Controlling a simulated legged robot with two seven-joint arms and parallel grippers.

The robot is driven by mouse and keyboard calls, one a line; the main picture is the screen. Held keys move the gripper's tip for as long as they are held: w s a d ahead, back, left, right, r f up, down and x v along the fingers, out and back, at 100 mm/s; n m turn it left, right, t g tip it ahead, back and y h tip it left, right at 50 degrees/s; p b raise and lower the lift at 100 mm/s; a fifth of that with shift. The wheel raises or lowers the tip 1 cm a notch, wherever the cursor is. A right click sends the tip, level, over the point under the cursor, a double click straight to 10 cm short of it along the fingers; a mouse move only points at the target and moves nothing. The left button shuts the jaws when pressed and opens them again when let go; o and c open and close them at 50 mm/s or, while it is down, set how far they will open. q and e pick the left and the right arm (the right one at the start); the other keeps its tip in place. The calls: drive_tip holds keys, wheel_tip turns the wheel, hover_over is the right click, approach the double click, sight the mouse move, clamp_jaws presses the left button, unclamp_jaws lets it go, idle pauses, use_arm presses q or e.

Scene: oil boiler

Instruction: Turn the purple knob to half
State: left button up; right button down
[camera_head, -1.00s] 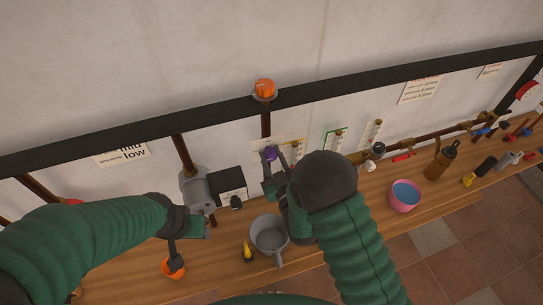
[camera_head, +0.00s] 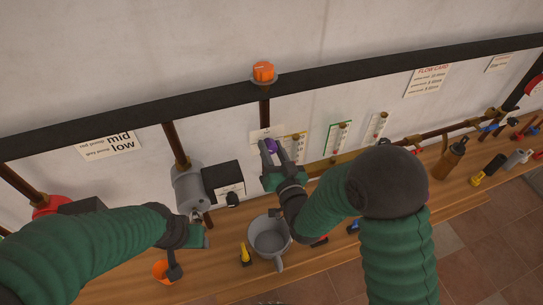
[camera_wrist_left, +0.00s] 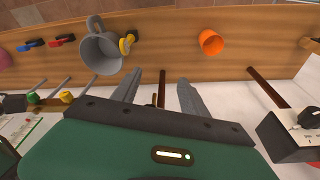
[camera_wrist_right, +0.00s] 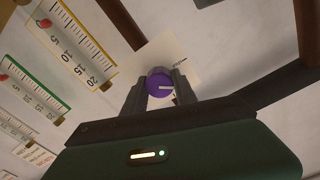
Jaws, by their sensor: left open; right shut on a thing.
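The purple knob (camera_head: 271,146) is on the wall under the dark rail, in front of a small white card. In the right wrist view the purple knob (camera_wrist_right: 160,84) has a pale pointer mark and sits between the two fingers. My right gripper (camera_head: 278,150) is shut on the knob; its fingers (camera_wrist_right: 160,92) lie on either side of it. My left gripper (camera_head: 190,226) is at the lower left, near the grey cylinder. In the left wrist view my left gripper (camera_wrist_left: 160,90) is open, with nothing between its fingers.
A grey mug (camera_head: 270,238) and an orange cup (camera_head: 163,271) stand on the wooden bench. A grey cylinder (camera_head: 188,188) and a black box (camera_head: 222,178) are left of the knob. An orange knob (camera_head: 263,72) is above. Scale gauges (camera_head: 338,138) are to the right.

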drive_tip(key=m+b, duration=0.1)
drive_tip(key=m, duration=0.1)
drive_tip(key=m+b, duration=0.1)
drive_tip(key=b, duration=0.1)
drive_tip(key=m+b, duration=0.1)
drive_tip(key=m, duration=0.1)
drive_tip(key=shift+f+m, duration=0.3)
drive_tip(key=shift+d+m+b, duration=0.1)
drive_tip(key=shift+m+b, duration=0.8)
drive_tip(key=shift+m, duration=0.3)
drive_tip(key=shift+r+m+b, duration=0.15)
drive_tip(key=shift+m+b, duration=0.35)
drive_tip(key=shift+m, duration=0.7)
drive_tip(key=c, duration=1.2)
unclamp_jaws()
drive_tip(key=shift+o, duration=1)
drive_tip(key=shift+w, duration=0.2)
drive_tip(key=shift+w+a, duration=0.1)
drive_tip(key=shift+a, duration=0.1)
